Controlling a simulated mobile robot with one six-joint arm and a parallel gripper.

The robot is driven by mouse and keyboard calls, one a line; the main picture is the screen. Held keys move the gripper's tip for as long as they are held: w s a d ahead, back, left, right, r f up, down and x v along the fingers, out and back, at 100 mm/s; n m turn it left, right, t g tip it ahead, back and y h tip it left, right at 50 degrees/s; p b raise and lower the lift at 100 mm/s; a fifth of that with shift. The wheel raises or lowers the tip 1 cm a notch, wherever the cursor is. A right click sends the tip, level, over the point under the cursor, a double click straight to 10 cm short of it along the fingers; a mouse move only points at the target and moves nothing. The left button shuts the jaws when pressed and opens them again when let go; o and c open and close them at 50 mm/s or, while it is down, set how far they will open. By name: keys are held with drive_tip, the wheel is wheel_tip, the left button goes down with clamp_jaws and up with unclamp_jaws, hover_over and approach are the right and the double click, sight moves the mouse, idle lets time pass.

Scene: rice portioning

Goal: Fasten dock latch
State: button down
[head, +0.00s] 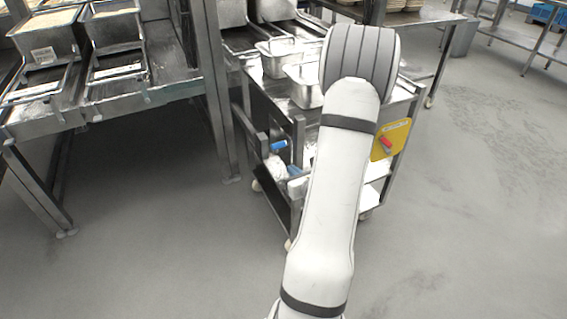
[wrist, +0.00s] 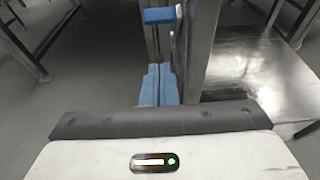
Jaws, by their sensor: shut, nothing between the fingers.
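The blue latch handle (head: 279,145) shows on the left side of the steel cart, by an upright post. In the wrist view the blue latch handle (wrist: 158,15) is at the top centre, ahead of my gripper. My gripper (wrist: 159,70) has blue fingers, which are together and empty. Its fingertips appear apart from the handle, below it in the picture. In the head view my arm hides most of the gripper and part of the cart. Whether the latch is engaged cannot be made out.
The steel cart (head: 262,100) carries metal pans and has a yellow plate (head: 398,137) with a red handle (head: 386,144) on its right side. A steel rack (head: 100,103) with rice pans stands at left. Open grey floor (head: 480,190) lies at right.

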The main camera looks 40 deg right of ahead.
drive_tip(key=w+d, duration=0.1)
drive_tip(key=w, duration=0.6)
drive_tip(key=shift+d+r, duration=0.35)
drive_tip(key=shift+r, duration=0.1)
